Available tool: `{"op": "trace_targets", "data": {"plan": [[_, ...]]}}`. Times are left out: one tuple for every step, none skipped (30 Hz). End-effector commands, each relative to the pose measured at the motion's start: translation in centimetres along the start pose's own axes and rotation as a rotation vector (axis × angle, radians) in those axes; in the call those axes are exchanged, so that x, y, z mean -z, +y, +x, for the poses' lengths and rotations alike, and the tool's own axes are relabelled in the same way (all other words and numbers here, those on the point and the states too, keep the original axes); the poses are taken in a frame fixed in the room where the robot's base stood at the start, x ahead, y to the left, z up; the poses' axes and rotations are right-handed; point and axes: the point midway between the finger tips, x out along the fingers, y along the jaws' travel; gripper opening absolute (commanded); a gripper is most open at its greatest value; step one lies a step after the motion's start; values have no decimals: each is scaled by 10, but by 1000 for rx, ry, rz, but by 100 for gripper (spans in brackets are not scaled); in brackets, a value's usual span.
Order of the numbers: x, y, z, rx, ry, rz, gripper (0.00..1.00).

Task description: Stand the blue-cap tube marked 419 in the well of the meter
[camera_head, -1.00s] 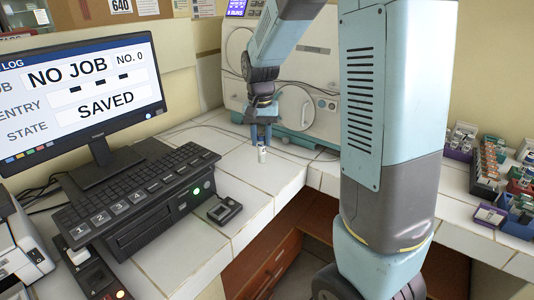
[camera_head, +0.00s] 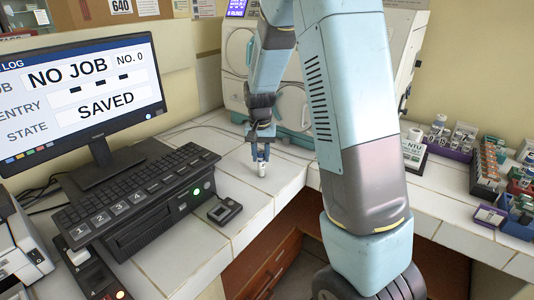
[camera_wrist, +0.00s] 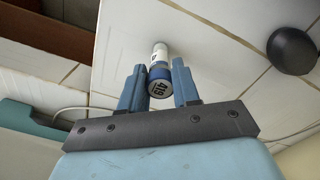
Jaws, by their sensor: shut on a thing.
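My gripper (camera_head: 261,157) points down over the white tiled bench, between the keyboard and the large machine at the back. It is shut on a white tube with a blue cap (camera_wrist: 159,72); the tube also shows below the fingers in the head view (camera_head: 262,170). In the wrist view, the tube's cap is between the two blue fingers, and its marking looks like 419, turned round. The tube hangs roughly upright; I cannot tell its exact height over the tiles. A small black device with a recess (camera_head: 224,210), perhaps the meter, sits nearer and left of the tube.
A monitor (camera_head: 80,90) and keyboard (camera_head: 140,190) stand at the left. A round black thing (camera_wrist: 291,50) shows in the wrist view. Tiles around the tube are clear.

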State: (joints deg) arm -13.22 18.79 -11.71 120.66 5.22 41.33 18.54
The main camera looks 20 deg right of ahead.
Motion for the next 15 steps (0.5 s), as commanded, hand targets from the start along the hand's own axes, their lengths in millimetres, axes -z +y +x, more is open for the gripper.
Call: {"op": "trace_targets", "data": {"plan": [[0, 0, 0, 0, 1, 0, 2], [0, 0, 0, 0, 0, 0, 2], [0, 0, 0, 0, 0, 0, 2], [0, 0, 0, 0, 0, 0, 2], [0, 0, 0, 0, 0, 0, 2], [0, 0, 0, 0, 0, 0, 2], [0, 0, 1, 0, 0, 0, 2], [0, 0, 2, 0, 0, 0, 2], [0, 0, 2, 0, 0, 0, 35], [0, 0, 2, 0, 0, 0, 38], [0, 0, 2, 0, 0, 0, 40], [0, 0, 2, 0, 0, 1, 44], [0, 0, 2, 0, 0, 1, 47], [0, 0, 2, 0, 0, 1, 50], [0, 0, 1, 0, 0, 1, 54]]}}
